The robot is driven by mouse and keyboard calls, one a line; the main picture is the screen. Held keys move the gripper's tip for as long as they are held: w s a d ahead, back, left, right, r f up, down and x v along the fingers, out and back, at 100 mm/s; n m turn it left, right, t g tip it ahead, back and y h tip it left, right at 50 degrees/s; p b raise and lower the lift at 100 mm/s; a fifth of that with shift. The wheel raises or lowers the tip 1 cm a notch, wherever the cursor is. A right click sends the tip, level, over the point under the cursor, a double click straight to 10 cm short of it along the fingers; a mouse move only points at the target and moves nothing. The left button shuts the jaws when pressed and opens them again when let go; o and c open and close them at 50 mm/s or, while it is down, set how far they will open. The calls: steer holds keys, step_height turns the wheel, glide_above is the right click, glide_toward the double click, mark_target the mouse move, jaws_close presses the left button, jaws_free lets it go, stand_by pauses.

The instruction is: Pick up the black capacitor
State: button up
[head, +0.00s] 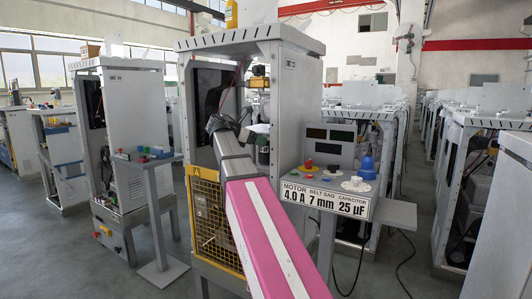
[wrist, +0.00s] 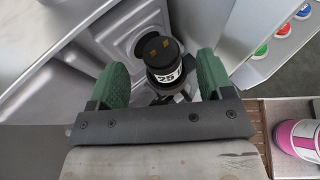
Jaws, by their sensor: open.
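The black capacitor (wrist: 158,48) stands in the wrist view as a short dark cylinder with a white band reading "25" and two small orange marks on its top. It sits by grey metal panels. My gripper (wrist: 162,66) is open, with one green finger to the left of the capacitor and one to the right. Gaps show on both sides, and the fingers do not appear to touch it. In the head view my arm reaches into the open dispenser frame (head: 293,95). I cannot make out the capacitor or the fingertips there.
Grey sheet-metal walls (wrist: 60,75) lie close to the left of my gripper. A panel with red, green and blue buttons (wrist: 283,30) is at upper right. A pink-and-white cylinder (wrist: 300,138) is at lower right. A sign (head: 325,200) reads "CAPACITOR 25 µF".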

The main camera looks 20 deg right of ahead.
steer(key=shift+x, duration=2.75)
steer(key=c, duration=1.1)
